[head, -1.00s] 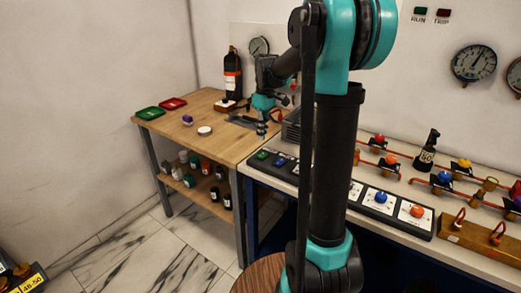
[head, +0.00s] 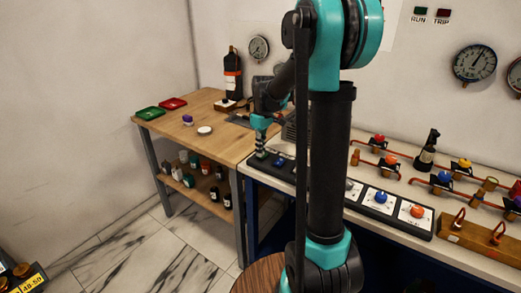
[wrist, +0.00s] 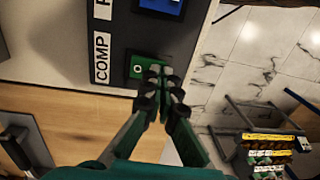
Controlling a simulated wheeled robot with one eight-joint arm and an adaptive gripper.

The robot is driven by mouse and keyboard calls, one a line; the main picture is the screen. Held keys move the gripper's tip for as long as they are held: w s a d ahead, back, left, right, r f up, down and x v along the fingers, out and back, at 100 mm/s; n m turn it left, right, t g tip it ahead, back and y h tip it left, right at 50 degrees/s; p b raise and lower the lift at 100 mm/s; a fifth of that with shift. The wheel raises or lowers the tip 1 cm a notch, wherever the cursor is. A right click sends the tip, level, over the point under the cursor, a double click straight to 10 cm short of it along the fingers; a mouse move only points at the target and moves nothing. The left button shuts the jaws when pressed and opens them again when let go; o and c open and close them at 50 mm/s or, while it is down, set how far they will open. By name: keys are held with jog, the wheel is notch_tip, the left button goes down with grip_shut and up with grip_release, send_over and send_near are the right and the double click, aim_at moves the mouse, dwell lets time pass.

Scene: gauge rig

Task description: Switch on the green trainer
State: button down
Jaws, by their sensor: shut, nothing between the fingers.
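A green switch (wrist: 136,68) with a white ring mark sits on a dark panel (wrist: 120,30) beside a COMP label (wrist: 103,56) in the wrist view. My gripper (wrist: 163,72) is shut and empty, its fingertips over the right part of the green switch. I cannot tell whether they touch it, and they hide part of it. In the head view my gripper (head: 261,153) points down at the left end of the panel, where it covers the green switch. A blue switch (wrist: 160,4) lies beside the green one, cut off by the picture's edge. The switch's on or off position is unclear.
A wooden table (head: 215,103) with a black bottle (head: 232,75) and green (head: 148,113) and red (head: 172,103) trays stands at the left. Blue (head: 381,197) and orange (head: 417,211) knobs and several valves line the bench to the right.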

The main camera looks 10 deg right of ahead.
jog(key=shift+f, duration=0.15)
jog(key=shift+w+d+r, duration=0.25)
jog(key=shift+w+d, duration=0.25)
jog(key=shift+d, duration=0.05)
dwell(0.4)
notch_tip(320, 180, up, 14)
jog(key=s+a, duration=0.1)
jog(key=shift+s+a, duration=0.15)
jog(key=shift+f, duration=0.1)
dwell(0.4)
